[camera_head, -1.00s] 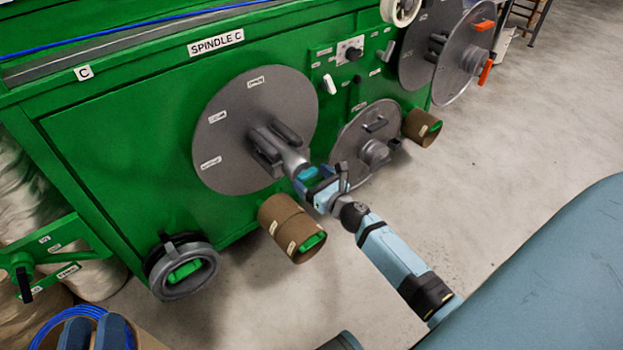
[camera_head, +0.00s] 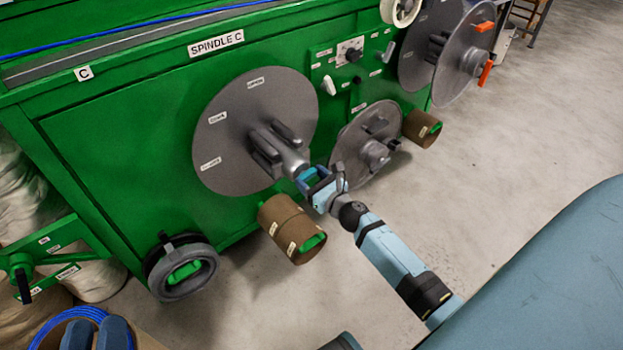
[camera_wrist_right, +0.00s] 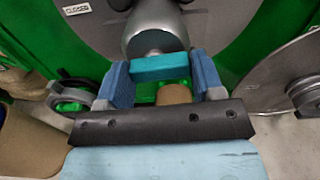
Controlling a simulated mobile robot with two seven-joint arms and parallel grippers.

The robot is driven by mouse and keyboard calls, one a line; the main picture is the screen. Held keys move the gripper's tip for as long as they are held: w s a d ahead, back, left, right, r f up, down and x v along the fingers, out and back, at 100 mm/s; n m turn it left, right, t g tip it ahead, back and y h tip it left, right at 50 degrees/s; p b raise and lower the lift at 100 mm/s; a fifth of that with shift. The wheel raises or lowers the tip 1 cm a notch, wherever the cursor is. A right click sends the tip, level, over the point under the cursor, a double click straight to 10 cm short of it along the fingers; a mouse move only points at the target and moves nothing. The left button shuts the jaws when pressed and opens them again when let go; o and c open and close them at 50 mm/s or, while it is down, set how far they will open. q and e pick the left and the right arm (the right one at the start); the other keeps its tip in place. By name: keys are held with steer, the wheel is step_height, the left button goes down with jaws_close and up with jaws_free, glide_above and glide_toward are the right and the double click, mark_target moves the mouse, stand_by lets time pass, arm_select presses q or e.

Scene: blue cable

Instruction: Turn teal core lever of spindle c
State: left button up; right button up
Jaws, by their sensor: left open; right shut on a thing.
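The teal core lever (camera_head: 306,174) sits at the outer end of the grey hub (camera_head: 292,160) on the large grey disc (camera_head: 225,150) under the SPINDLE C label (camera_head: 216,43). My right gripper (camera_head: 312,178) is shut on the lever. In the right wrist view, the teal lever (camera_wrist_right: 160,67) lies crosswise between the two blue fingers (camera_wrist_right: 163,82), in front of the round grey hub (camera_wrist_right: 156,28). A CLOSED label (camera_wrist_right: 76,10) shows on the disc. My left gripper (camera_head: 95,334) is open at the lower left, with only its two blue-grey fingers visible.
A grey ring with a green handle (camera_head: 183,272) is lower left. A smaller grey disc (camera_head: 352,150) stands right of the hub. A blue cable coil (camera_head: 95,312) lies by my left fingers.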

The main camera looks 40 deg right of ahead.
steer(key=shift+n+b, duration=0.3)
steer(key=shift+n, duration=0.8)
steer(key=n+b, duration=0.1)
steer(key=n, duration=0.3)
steer(key=shift+n, duration=0.3)
steer(key=n+b, duration=0.1)
steer(key=n, duration=0.3)
steer(key=shift+a+r+n, duration=0.1)
steer(key=shift+r+n, duration=0.05)
steer(key=shift+n, duration=0.15)
steer(key=n, duration=0.4)
steer(key=shift+a+r, duration=0.1)
arm_select(q)
steer(key=shift+w+d+f+g+p, duration=0.1)
steer(key=shift+f+g+p, duration=0.1)
steer(key=shift+f, duration=0.25)
steer(key=shift+w+d+f+g+p, duration=0.1)
steer(key=shift+f+p, duration=0.05)
steer(key=shift+f, duration=0.3)
arm_select(e)
steer(key=shift+n, duration=0.9)
arm_select(q)
steer(key=shift+r, duration=0.1)
steer(key=shift+r, duration=0.15)
arm_select(e)
steer(key=o, duration=0.9)
steer(key=shift+s, duration=0.1)
